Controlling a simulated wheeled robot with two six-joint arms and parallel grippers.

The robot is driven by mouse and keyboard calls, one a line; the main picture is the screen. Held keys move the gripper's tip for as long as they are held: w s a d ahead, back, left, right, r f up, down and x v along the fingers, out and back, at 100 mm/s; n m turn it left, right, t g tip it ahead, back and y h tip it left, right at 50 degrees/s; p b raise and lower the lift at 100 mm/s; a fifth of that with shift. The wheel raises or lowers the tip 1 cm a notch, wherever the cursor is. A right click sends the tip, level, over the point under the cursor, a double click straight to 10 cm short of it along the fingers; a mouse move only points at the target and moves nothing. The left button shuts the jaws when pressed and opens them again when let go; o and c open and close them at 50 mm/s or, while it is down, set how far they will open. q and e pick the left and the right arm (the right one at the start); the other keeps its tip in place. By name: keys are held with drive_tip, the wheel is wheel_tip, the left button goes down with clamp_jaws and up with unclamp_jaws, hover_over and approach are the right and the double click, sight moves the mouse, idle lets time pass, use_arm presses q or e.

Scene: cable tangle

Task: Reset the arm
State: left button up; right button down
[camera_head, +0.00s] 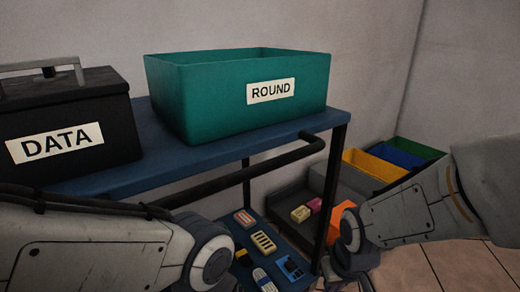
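My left arm (90,245) comes in from the lower left, a grey link ending in a round joint in front of the cart. Its gripper is below the picture edge and not seen. My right arm (415,208) comes in from the right and slopes down to a round joint. Below that joint, dark parts of my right gripper (347,268) show at the bottom edge. Its fingertips are not clear, so I cannot tell whether it is open or shut. No held object can be made out.
A blue cart (130,180) with a dark handle rail (250,172) carries a black DATA box (75,125) and a teal ROUND bin (215,98). Small items, including a striped cream block (263,243), lie on its lower shelf. Yellow (373,164), blue and green bins stand at right.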

drive_tip(key=s+a+r+n+g+p, duration=0.1)
drive_tip(key=s+a+r+n+p, duration=0.1)
drive_tip(key=s+a+r+p, duration=0.3)
drive_tip(key=s+a+r+n+p, duration=0.2)
drive_tip(key=s+r+p, duration=0.1)
drive_tip(key=r, duration=0.4)
drive_tip(key=s+a+r+n+g+p, duration=0.1)
drive_tip(key=s+a+r+n+p, duration=0.1)
drive_tip(key=s+a+r+p, duration=0.3)
wheel_tip(320, 180, up, 38)
drive_tip(key=w+d+p, duration=0.1)
drive_tip(key=d+p, duration=0.1)
drive_tip(key=p, duration=3.4)
drive_tip(key=shift+y, duration=0.3)
